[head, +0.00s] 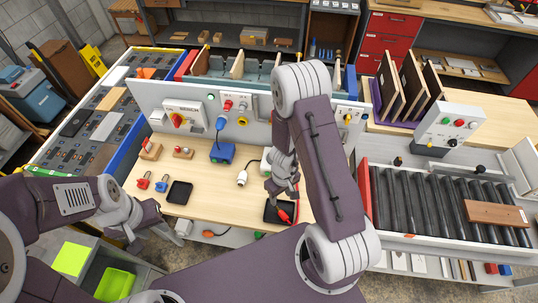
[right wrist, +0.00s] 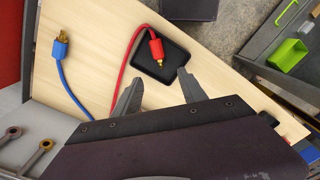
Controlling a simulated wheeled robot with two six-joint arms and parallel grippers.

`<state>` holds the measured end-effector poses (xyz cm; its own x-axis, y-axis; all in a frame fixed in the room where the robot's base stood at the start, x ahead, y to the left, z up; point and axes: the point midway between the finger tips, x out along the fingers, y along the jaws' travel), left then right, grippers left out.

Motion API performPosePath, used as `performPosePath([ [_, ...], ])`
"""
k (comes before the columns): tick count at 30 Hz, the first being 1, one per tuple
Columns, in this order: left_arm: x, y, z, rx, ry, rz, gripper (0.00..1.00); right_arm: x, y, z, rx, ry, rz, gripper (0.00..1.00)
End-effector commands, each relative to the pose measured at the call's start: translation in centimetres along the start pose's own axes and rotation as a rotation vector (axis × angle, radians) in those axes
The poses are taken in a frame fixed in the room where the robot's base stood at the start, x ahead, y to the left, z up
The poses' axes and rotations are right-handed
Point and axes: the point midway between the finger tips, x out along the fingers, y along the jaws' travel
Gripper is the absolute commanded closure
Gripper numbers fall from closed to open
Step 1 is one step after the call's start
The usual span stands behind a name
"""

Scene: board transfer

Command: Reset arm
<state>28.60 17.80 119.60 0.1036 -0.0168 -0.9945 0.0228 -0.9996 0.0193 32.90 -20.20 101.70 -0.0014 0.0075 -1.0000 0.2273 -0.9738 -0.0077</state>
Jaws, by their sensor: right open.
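My right gripper (head: 283,185) hangs over the workbench (head: 205,205) near a black tray (head: 272,213). A red plug (head: 285,215) lies at that tray, partly hidden by my arm. In the right wrist view my right gripper (right wrist: 158,92) is open, with nothing between its fingers. There the red plug (right wrist: 157,48) with a gold tip rests over the black tray (right wrist: 172,66), apart from the fingers. A blue plug (right wrist: 61,46) on a cable lies on the wood beside it. My left gripper (head: 130,228) is near the bench's front left edge; its fingers are unclear.
A second black tray (head: 180,192), a blue box (head: 222,153) and a white connector (head: 241,178) are on the bench. A panel (head: 200,103) stands behind. A roller conveyor (head: 430,208) carrying a brown board (head: 496,213) is at right; a rack (head: 407,85) holds upright boards.

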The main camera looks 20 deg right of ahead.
Motion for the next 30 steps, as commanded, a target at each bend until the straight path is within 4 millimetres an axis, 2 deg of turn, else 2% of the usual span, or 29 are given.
performPosePath([
  [5, 0.1, 0.0, 0.0, 0.000, 0.000, 0.000, 0.64, 0.1, 0.0, 0.0, 0.000, 0.000, 0.000, 0.51],
  [7, 1.0, 0.0, 0.1, 0.000, 0.000, 0.000, 0.64, 0.9, 0.0, -0.2, -0.004, 0.005, 0.002, 0.51],
  [8, 1.9, 0.0, 0.2, 0.000, 0.000, 0.000, 0.64, 1.3, 0.1, -0.8, -0.007, 0.021, 0.006, 0.51],
  [11, 5.8, -0.1, 0.6, 0.000, 0.000, 0.000, 0.64, 1.3, 0.5, -4.3, -0.035, 0.139, 0.041, 0.51],
  [13, 8.6, -0.2, 0.9, 0.000, 0.000, 0.000, 0.64, 0.3, 0.2, -6.2, -0.128, 0.231, 0.061, 0.51],
  [16, 11.9, -0.2, 1.2, 0.000, -0.001, 0.000, 0.64, -1.5, -1.4, -7.1, -0.208, 0.326, 0.050, 0.51],
  [18, 13.9, -0.3, 1.4, 0.000, 0.000, 0.000, 0.64, -2.5, -2.7, -6.3, -0.222, 0.359, 0.028, 0.51],
  [21, 15.4, -0.3, 1.6, 0.000, -0.001, 0.000, 0.64, -3.3, -3.9, -3.3, -0.173, 0.332, 0.001, 0.51],
  [24, 14.8, -0.3, 1.5, 0.000, 0.000, 0.000, 0.64, -3.9, -3.9, 0.0, -0.069, 0.245, -0.004, 0.51],
  [27, 14.6, -0.3, 1.5, 0.000, 0.001, 0.000, 0.64, -3.3, -3.4, 2.7, 0.056, 0.148, 0.004, 0.51],
  [30, 14.6, -0.3, 1.5, 0.000, 0.001, 0.000, 0.64, -3.2, -3.2, 3.7, 0.173, 0.108, 0.008, 0.51],
])
